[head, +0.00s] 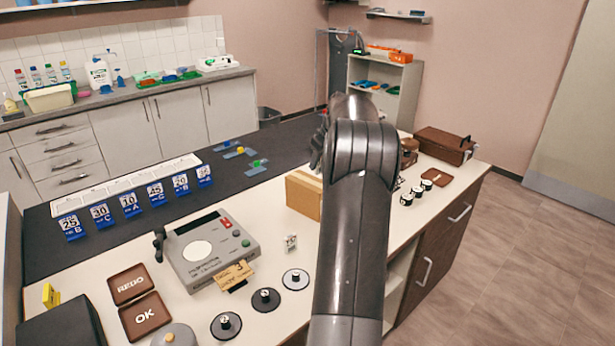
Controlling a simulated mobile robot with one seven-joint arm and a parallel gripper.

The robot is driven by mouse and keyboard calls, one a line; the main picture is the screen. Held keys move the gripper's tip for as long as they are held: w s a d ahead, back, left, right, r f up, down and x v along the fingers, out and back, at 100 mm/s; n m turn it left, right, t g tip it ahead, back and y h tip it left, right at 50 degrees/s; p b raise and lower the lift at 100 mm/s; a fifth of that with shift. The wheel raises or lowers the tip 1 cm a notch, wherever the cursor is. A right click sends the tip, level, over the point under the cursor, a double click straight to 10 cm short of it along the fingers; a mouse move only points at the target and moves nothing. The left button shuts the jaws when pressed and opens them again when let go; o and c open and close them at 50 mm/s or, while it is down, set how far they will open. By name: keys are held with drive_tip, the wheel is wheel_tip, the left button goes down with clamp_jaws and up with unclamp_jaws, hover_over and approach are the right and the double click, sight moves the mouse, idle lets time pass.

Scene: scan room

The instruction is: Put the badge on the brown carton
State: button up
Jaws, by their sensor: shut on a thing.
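The brown carton (303,194) stands on the counter in the middle of the head view, with its right part hidden behind my arm. My gripper (317,150) is mostly hidden by my own wrist, and only a dark edge of it shows, beyond and above the carton. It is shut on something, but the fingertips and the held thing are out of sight. I cannot pick out the badge anywhere in the open. I cannot tell how far my gripper is from the carton.
A grey device (210,250) with an orange card (235,275) stands left of the carton. Numbered blue stands (130,203) line the dark mat. REDO (129,283) and OK (146,317) plates lie in front. A brown case (445,146) and black-and-white pieces (407,198) are at right.

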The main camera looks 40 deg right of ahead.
drive_tip(key=w+f, duration=0.1)
drive_tip(key=w+a+f, duration=0.1)
drive_tip(key=w, duration=0.2)
drive_tip(key=shift+w+a+f, duration=0.15)
drive_tip(key=shift+a+f, duration=0.2)
drive_tip(key=shift+f, duration=2.05)
drive_tip(key=shift+f, duration=0.1)
drive_tip(key=o, duration=1)
drive_tip(key=shift+c, duration=0.2)
